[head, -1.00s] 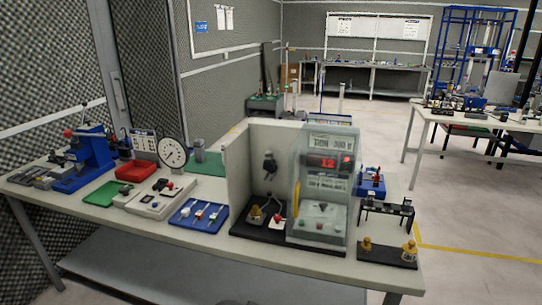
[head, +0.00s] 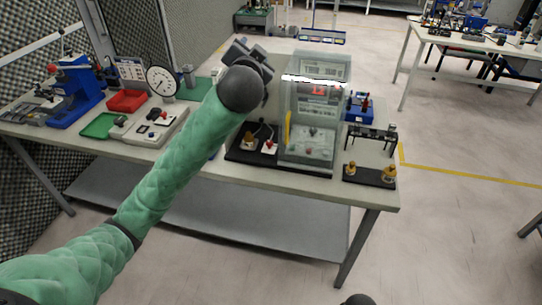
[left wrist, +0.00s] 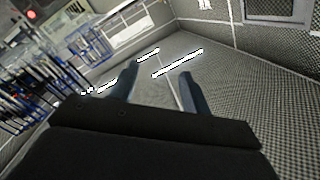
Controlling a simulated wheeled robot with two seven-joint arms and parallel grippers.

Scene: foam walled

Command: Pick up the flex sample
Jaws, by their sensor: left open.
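I cannot make out the flex sample with certainty. The blue tray (head: 216,153), which held several slim pale pieces in the earlier head view, is now almost wholly hidden behind my green left arm. My left gripper (head: 238,50) is raised above the back of the bench, left of the clear-shielded tester (head: 314,119). In the left wrist view my left gripper (left wrist: 159,80) shows two fingers apart with nothing between them.
The bench (head: 235,178) also holds a blue press (head: 73,92), red tray (head: 126,101), green tray (head: 100,125), dial gauge (head: 161,80) and a black stand with brass knobs (head: 369,176).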

